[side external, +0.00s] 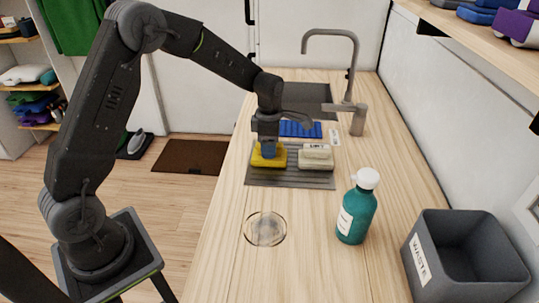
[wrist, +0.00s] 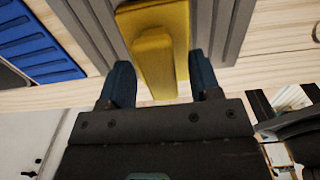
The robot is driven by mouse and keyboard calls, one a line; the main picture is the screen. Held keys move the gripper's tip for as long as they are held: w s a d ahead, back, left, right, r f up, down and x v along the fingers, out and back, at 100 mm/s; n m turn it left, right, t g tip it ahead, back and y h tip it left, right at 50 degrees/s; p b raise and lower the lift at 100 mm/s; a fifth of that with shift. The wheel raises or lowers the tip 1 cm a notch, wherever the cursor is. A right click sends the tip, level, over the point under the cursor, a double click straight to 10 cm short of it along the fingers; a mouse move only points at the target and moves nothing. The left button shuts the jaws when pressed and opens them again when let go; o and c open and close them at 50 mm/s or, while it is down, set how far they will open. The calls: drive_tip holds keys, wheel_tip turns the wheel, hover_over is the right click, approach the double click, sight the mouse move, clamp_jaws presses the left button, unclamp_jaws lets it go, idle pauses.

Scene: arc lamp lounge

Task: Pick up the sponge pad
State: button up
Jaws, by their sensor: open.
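A yellow block, which looks like the sponge pad (side external: 268,160), lies on the grey ribbed drainer mat (side external: 290,179) on the wooden counter. In the wrist view the yellow block (wrist: 160,50) shows a narrower raised part and reaches down between my fingers. My gripper (side external: 268,148) points down directly over it. In the wrist view my gripper (wrist: 163,78) is open, with a blue finger on each side and gaps to the yellow sides. The fingertips partly hide the block's top in the side view.
A beige labelled block (side external: 316,158) lies close on the right of the mat. A blue ridged item (side external: 300,129) and a tap (side external: 354,85) stand behind.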

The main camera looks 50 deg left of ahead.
drive_tip(key=shift+f, duration=0.2)
drive_tip(key=c, duration=1)
drive_tip(key=shift+c, duration=0.2)
drive_tip(key=shift+r, duration=0.55)
drive_tip(key=r, duration=0.3)
drive_tip(key=shift+s+a+r, duration=0.15)
drive_tip(key=shift+a+r, duration=0.15)
drive_tip(key=s+a+r, duration=0.6)
drive_tip(key=a, duration=0.3)
drive_tip(key=shift+s+r, duration=0.2)
